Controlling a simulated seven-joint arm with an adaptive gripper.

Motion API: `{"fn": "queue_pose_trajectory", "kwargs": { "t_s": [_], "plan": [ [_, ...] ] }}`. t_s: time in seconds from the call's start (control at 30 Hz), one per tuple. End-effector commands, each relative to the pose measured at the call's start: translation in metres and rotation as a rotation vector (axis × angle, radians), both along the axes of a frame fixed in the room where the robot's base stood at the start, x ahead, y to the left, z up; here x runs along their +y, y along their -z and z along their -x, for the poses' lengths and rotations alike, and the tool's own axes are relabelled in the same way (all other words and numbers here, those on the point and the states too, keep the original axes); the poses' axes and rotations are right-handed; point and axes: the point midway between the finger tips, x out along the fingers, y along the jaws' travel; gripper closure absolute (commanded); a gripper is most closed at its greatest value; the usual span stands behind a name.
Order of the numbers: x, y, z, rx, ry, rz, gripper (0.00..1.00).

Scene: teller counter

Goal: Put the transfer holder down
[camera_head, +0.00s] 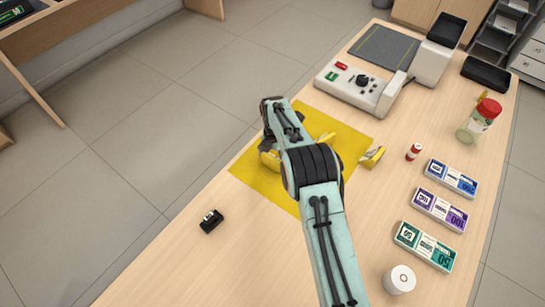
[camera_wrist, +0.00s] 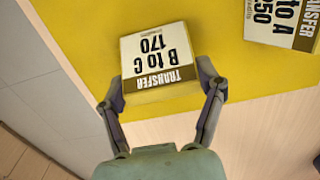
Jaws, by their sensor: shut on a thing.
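In the wrist view, my gripper (camera_wrist: 160,95) is shut on a transfer holder (camera_wrist: 160,62), a yellow block with a white and brown label reading "TRANSFER B to C 170". One finger lies along each side of it. The holder is over the yellow mat (camera_wrist: 60,25), near its edge; I cannot tell whether it touches the mat. A second transfer holder (camera_wrist: 285,20), its label partly cut off and reading "to A" and "250", is at the upper right. In the head view, my arm covers much of the yellow mat (camera_head: 345,137) and hides most of the gripper area.
A yellow object (camera_head: 373,157) sits at the mat's right corner. A counter device (camera_head: 350,86) stands behind. A small black object (camera_head: 211,220) lies front left.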

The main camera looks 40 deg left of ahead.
Motion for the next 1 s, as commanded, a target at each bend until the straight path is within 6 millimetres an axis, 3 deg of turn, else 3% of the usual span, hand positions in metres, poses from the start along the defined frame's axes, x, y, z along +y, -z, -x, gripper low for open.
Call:
{"fn": "queue_pose_trajectory", "kwargs": {
  "t_s": [0.33, 0.37, 0.43, 0.8, 1.0],
  "plan": [
    [0.001, 0.003, 0.0, -0.002, 0.0, -0.002, 0.68],
    [0.001, 0.003, 0.0, -0.002, 0.0, -0.002, 0.25],
    [0.001, 0.003, 0.0, -0.001, 0.0, -0.002, 0.05],
    [0.001, 0.001, 0.0, -0.002, 0.0, -0.002, 0.05],
    [0.001, -0.027, -0.001, -0.004, -0.001, -0.005, 0.05]
  ]
}}
